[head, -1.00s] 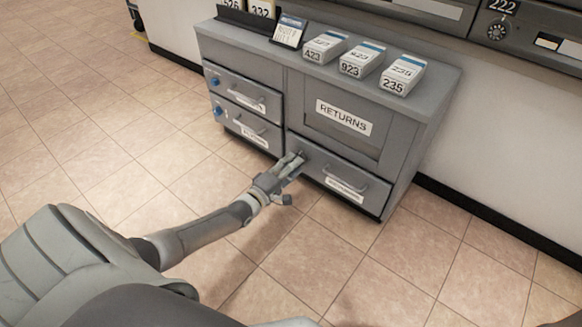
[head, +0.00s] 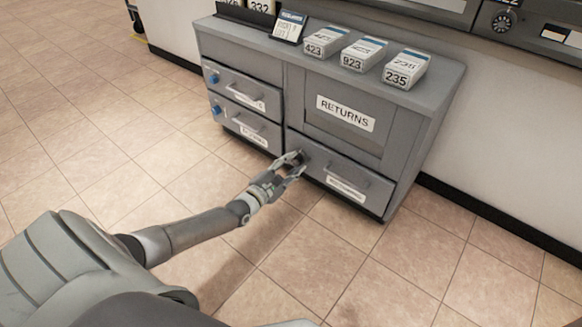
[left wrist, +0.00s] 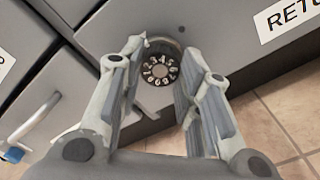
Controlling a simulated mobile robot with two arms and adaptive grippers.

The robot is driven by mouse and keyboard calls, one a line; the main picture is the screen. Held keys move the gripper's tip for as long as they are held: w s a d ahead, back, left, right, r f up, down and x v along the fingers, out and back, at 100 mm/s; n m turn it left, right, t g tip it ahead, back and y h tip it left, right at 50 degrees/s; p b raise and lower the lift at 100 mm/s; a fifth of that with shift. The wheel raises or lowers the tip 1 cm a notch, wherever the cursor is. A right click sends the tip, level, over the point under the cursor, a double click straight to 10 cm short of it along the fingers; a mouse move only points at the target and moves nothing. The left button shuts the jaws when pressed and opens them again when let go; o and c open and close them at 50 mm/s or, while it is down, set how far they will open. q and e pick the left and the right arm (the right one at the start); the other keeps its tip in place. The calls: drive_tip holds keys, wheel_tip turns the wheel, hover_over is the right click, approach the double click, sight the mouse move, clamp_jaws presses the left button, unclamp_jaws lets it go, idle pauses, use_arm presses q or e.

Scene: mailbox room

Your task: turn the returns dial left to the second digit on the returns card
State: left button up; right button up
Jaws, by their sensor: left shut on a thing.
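The returns dial (left wrist: 160,68) is a dark round knob with white digits around its face, on the grey lower drawer front under the RETURNS panel (head: 346,113). My left gripper (head: 296,164) is at the upper left of that drawer, with its fingers around the dial; it also shows in the left wrist view (left wrist: 160,75), shut on the dial from both sides. The digits are small and tilted, and I cannot tell which one is at the mark. A small card on a stand (head: 289,26) is on the cabinet top, its text too small to read. My right gripper is not in view.
Boxes marked 423 (head: 325,41), 923 (head: 364,54) and 235 (head: 406,68) stand on the cabinet top. Two drawers with blue knobs (head: 214,78) are on the left. A drawer handle (head: 347,178) sticks out right of the dial. The tiled floor in front is clear.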

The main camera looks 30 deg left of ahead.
use_arm(q)
drive_tip(key=shift+n, duration=0.5)
drive_tip(key=o, duration=1.1)
drive_tip(key=shift+c, duration=0.2)
